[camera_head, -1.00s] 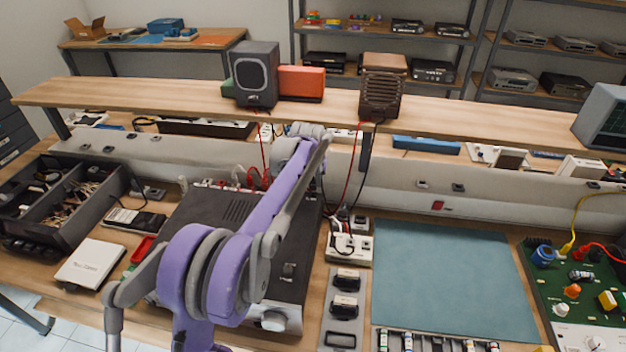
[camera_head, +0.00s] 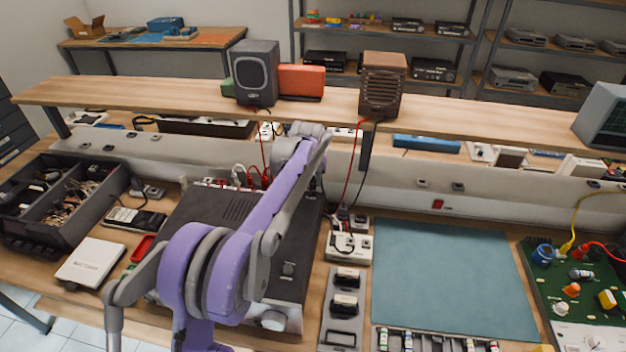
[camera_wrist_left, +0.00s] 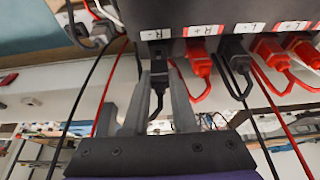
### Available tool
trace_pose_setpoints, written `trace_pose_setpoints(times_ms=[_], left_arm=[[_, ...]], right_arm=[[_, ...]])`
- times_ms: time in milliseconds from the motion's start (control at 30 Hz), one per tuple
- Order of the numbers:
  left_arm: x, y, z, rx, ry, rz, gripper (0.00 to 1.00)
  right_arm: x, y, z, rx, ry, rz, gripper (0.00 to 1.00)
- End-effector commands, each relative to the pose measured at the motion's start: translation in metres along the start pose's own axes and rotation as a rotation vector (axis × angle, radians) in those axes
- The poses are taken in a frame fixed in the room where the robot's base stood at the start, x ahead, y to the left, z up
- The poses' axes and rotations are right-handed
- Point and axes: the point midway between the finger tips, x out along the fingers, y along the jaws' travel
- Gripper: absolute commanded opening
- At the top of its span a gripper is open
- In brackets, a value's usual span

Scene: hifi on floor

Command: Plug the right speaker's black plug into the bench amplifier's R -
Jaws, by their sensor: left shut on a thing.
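The bench amplifier (camera_head: 205,225) is a dark box on the bench, partly hidden by my left arm. Its rear panel (camera_wrist_left: 225,12) shows in the left wrist view with labelled sockets. My left gripper (camera_wrist_left: 158,92) is shut on a black plug (camera_wrist_left: 158,76), just below the R - label (camera_wrist_left: 155,34). The plug points at the panel there; I cannot tell how deep it sits. A red plug (camera_wrist_left: 201,62) sits at R +, and another black plug (camera_wrist_left: 237,62) at L -. The right speaker (camera_head: 383,84) is brown and stands on the shelf. My right gripper is out of view.
The left speaker (camera_head: 254,73) is grey, beside an orange box (camera_head: 301,82). A power strip (camera_head: 349,245) stands right of the amplifier. A teal mat (camera_head: 445,275) lies clear. Red and black cables hang close to the gripper.

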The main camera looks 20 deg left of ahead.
Motion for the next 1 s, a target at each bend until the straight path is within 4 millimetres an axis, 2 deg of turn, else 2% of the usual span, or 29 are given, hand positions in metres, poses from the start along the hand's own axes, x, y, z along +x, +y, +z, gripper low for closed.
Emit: trace_pose_setpoints(times_ms=[1000], left_arm=[[0.012,0.0,0.005,0.0,0.0,0.0,0.0]], right_arm=[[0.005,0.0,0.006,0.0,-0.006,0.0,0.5]])
